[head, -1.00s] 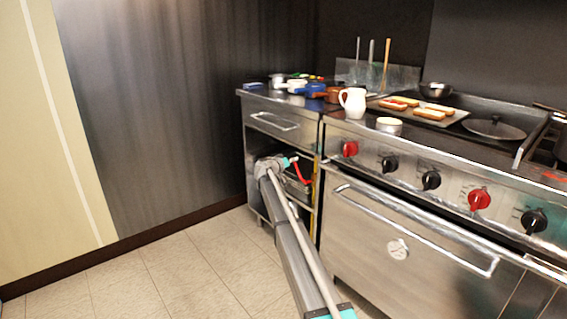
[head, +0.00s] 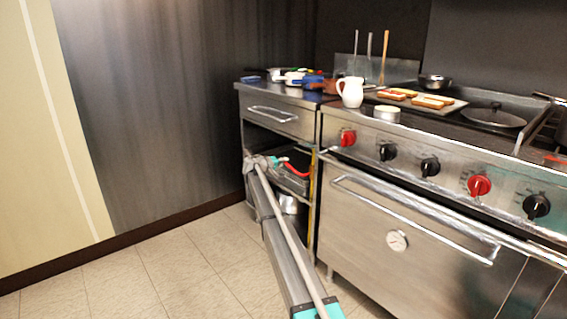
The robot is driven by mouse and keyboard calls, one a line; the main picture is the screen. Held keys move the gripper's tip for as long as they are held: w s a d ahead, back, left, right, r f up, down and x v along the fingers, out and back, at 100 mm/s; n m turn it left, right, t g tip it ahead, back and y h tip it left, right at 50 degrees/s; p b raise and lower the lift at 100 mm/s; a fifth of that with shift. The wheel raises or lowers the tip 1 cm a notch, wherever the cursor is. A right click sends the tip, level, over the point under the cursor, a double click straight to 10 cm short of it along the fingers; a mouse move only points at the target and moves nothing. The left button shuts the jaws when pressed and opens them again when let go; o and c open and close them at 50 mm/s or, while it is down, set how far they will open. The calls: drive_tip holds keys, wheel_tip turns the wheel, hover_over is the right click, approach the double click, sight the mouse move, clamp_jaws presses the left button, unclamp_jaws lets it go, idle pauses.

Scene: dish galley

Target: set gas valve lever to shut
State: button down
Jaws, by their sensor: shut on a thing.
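The red gas valve lever (head: 296,170) shows in the head view in the open bay left of the oven. It slants down to the right toward a thin upright yellow pipe (head: 312,205). My gripper (head: 281,161) is at the lever's upper left end and is shut on it. The gripper is small in view and the arm reaches up to it from the bottom of the picture. The valve body and the exact finger contact are too small to make out.
A lower shelf with metal pans (head: 290,203) lies behind the arm. The drawer handle (head: 274,114) is above the bay. The oven handle (head: 410,218) juts out to the right. Bare floor (head: 180,270) is free at the left.

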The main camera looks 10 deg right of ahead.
drive_tip(key=f+n+b, duration=0.1)
drive_tip(key=w+f+n+b, duration=0.1)
drive_tip(key=f, duration=0.1)
drive_tip(key=shift+d+f+n+g+b, duration=0.15)
drive_tip(key=shift+n+g+b, duration=0.15)
drive_tip(key=shift+g, duration=0.1)
drive_tip(key=shift+s+d, duration=0.1)
drive_tip(key=c, duration=0.7)
unclamp_jaws()
drive_tip(key=shift+o, duration=0.3)
